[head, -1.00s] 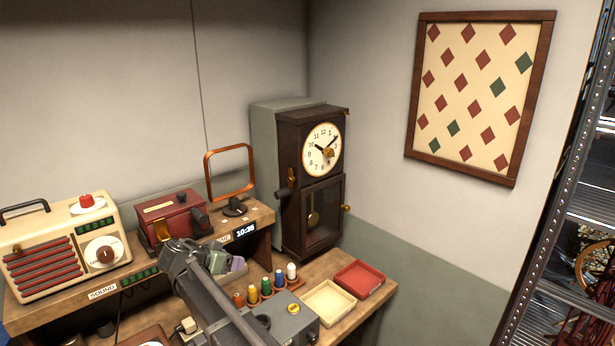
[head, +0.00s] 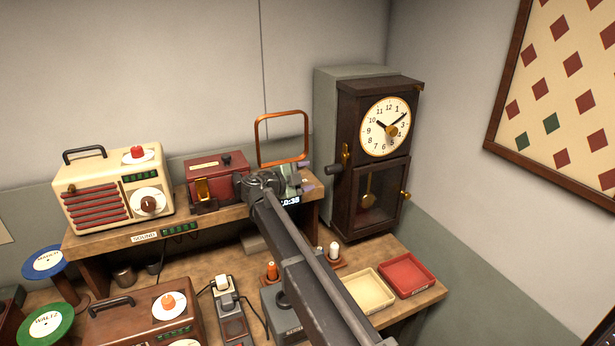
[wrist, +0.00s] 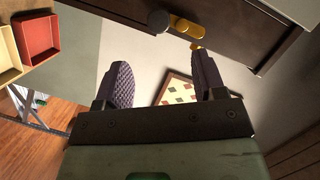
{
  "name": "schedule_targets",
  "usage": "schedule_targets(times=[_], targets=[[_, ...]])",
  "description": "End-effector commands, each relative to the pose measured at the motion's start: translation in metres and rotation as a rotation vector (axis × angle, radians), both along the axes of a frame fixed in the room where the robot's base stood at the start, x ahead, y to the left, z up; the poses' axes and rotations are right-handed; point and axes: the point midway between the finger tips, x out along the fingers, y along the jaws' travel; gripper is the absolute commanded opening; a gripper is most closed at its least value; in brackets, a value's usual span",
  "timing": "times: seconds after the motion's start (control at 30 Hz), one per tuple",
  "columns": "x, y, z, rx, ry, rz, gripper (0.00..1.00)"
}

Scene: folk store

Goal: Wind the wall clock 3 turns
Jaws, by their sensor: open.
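The dark wooden wall clock (head: 345,205) stands against a grey backing, with a white dial (head: 385,127), a brass piece on the dial and a glazed pendulum door. On its left side is a brass crank (head: 346,153) with a dark handle (head: 334,169). In the wrist view a round grey handle end (wrist: 158,20) and the brass crank arm (wrist: 186,27) lie beyond the fingers. My gripper (head: 304,180) is just left of the handle, apart from it. Its two purple fingers are spread and empty in the wrist view (wrist: 163,80).
A shelf with a cream radio (head: 88,203), a red box (head: 215,165) and a copper frame (head: 258,140) is left of the clock. Cream (head: 366,309) and red (head: 432,275) trays lie on the bench below. A brass knob (head: 405,195) sits on the clock door's right edge.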

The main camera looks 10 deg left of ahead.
Motion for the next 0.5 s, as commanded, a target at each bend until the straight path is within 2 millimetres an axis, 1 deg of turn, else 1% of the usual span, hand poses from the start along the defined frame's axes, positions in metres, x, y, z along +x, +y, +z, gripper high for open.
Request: schedule_targets(times=[0.17, 0.27, 0.5], targets=[[0.001, -0.001, 0.0, 0.007, -0.005, -0.002, 0.64], [0.005, -0.005, -0.002, 0.007, -0.004, -0.003, 0.64], [0.024, -0.022, -0.006, 0.005, -0.004, -0.004, 0.64]])
